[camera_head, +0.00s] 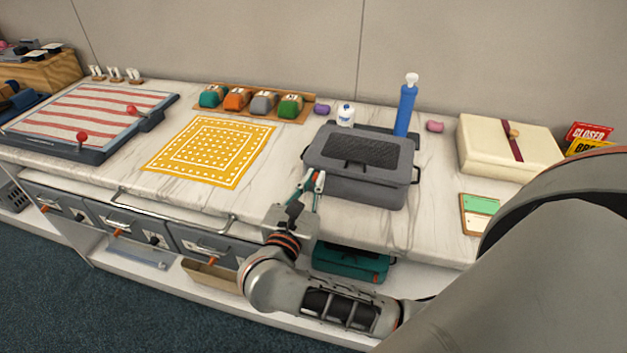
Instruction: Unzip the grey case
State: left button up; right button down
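The grey case (375,187) stands on the white marbled counter, right of the middle. It has a dark mesh panel on its lid and a handle at each side. The lid looks shut; I cannot make out a zip or its pull. My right gripper (314,177) is at the case's left front corner, its fingers pointing up and away. The fingertips are close to the case side; I cannot tell whether they touch it. The fingers look close together, but whether they hold anything is too small to see. My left gripper is not in view.
A blue pump bottle (405,110) and a white bottle (345,115) stand behind the case. A cream box (490,150) is to the right. A yellow patterned cloth (210,150) lies left. Small coloured pieces sit on a wooden strip (217,113). Drawers (127,225) line the counter front.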

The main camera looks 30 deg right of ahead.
jog(key=shift+w+a+f+b, duration=0.15)
jog(key=shift+w+a+b, duration=0.35)
jog(key=shift+b, duration=0.25)
jog(key=shift+r, duration=0.2)
jog(key=c, duration=2.2)
grip_release()
jog(key=v, duration=0.7)
jog(key=shift+s+a, duration=0.15)
jog(key=shift+a, duration=0.05)
